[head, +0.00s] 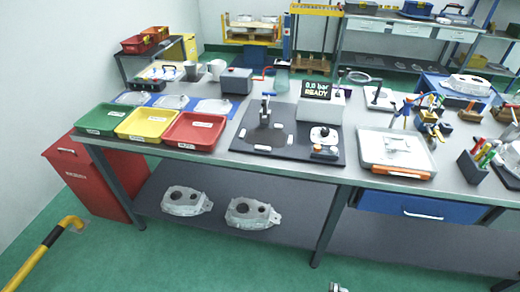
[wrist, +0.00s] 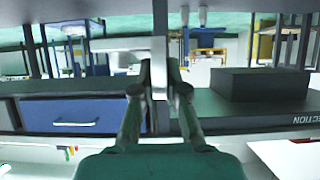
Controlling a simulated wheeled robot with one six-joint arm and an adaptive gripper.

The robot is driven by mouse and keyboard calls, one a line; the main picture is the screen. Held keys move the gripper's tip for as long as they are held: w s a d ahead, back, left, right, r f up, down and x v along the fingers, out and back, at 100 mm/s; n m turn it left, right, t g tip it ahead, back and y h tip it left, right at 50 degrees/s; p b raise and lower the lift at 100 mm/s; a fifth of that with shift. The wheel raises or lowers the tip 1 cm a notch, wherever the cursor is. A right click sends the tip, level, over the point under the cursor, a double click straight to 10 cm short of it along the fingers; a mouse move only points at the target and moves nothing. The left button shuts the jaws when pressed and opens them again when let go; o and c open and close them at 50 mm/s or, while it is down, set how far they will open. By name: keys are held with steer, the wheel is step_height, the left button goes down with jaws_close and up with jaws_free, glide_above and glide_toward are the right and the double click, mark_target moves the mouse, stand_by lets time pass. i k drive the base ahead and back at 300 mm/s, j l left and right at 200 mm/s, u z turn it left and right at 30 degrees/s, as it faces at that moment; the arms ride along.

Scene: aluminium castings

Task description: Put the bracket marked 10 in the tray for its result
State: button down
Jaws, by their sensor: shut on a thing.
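My gripper (wrist: 162,88) is shut on a pale grey bracket (wrist: 130,45) in the wrist view. The bracket is partly hidden by the fingers, and no number on it can be read. In the head view, a green tray (head: 101,118), a yellow tray (head: 146,123) and a red tray (head: 196,130) stand side by side at the bench's left front and look empty. Their labels are too small to read. A small grey part shows at the bottom edge of the head view; I cannot tell if it belongs to my gripper.
A dark test fixture (head: 264,138) stands mid-bench, before a display (head: 316,90) reading "0.0 bar READY". Flat grey parts lie on blue mats (head: 201,114) behind the trays. A pale box (head: 396,150) is right of the fixture. Two castings (head: 186,201) lie on the lower shelf.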

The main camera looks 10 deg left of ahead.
mark_target(151, 127)
steer(key=i+j, duration=0.1)
steer(key=j, duration=0.65)
steer(key=i+j, duration=0.1)
steer(key=j, duration=1.4)
steer(key=i, duration=0.05)
